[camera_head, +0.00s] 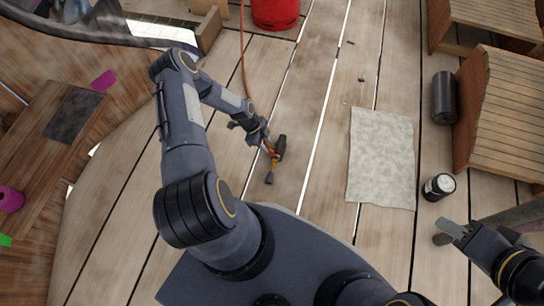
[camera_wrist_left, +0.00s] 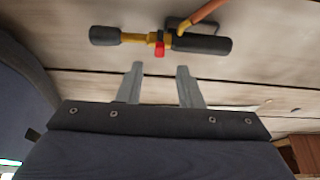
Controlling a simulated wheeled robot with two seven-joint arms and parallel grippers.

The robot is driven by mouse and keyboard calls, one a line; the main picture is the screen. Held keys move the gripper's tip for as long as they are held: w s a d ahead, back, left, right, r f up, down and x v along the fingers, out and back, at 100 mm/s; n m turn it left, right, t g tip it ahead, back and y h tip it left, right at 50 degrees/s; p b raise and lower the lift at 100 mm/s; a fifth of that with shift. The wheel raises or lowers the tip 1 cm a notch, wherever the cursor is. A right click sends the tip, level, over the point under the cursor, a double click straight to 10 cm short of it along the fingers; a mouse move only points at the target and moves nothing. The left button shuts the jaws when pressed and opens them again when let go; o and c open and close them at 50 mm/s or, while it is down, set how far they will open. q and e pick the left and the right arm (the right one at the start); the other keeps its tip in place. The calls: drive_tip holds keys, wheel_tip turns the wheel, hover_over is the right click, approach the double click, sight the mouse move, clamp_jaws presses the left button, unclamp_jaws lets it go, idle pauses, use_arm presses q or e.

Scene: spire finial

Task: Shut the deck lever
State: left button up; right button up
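A torch-like tool (camera_head: 280,147) lies on the plank deck, with black ends, a yellow middle and an orange hose. In the left wrist view the tool (camera_wrist_left: 205,44) lies across the top, with a small red lever or knob (camera_wrist_left: 160,49) on its yellow part. I cannot tell whether that red part is the deck lever, or its setting. My left gripper (camera_head: 264,146) is at the tool in the head view. In the wrist view its two fingers (camera_wrist_left: 160,70) are apart with nothing between them, just short of the tool. My right gripper (camera_head: 446,232) is at the lower right, its opening unclear.
The hose (camera_head: 243,60) runs up to a red cylinder (camera_head: 275,12). A pale sheet (camera_head: 381,158) lies right of the tool. A black can (camera_head: 438,186), a dark roll (camera_head: 445,98) and a slatted bench (camera_head: 510,115) stand further right. Deck between tool and sheet is clear.

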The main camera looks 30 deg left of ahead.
sight(272, 153)
use_arm(q)
drive_tip(key=b+x, duration=0.2)
drive_tip(key=x, duration=0.5)
drive_tip(key=shift+d+f, duration=0.15)
drive_tip(key=shift+f, duration=0.05)
clamp_jaws()
